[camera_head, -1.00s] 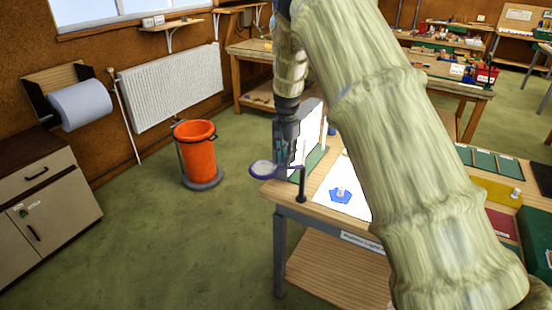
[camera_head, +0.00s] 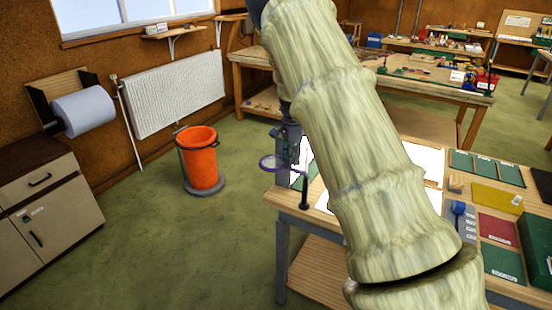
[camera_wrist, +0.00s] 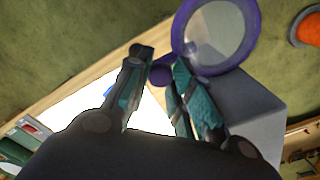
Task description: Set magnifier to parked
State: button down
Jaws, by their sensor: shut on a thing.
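The magnifier (camera_head: 268,163) has a round lens in a purple rim and hangs out past the left edge of the workbench in the head view. In the wrist view the magnifier (camera_wrist: 214,32) is large at the top, with a purple knob at its near side between my fingertips. A dark post (camera_head: 304,190) stands at the bench's left corner beside it. My gripper (camera_wrist: 160,82) is shut on the magnifier's purple knob; in the head view my gripper (camera_head: 292,150) is small and partly hidden by my arm.
The workbench (camera_head: 290,207) carries a bright white light panel (camera_head: 322,203), a yellow tray (camera_head: 496,198) and coloured compartments at right. My arm hides much of the bench. An orange bin (camera_head: 201,160) stands on open green floor at left.

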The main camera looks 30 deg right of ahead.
jog(key=shift+d+r, duration=0.1)
jog(key=shift+d, duration=0.05)
jog(key=c, duration=1.2)
grip_release()
notch_tip(320, 180, up, 12)
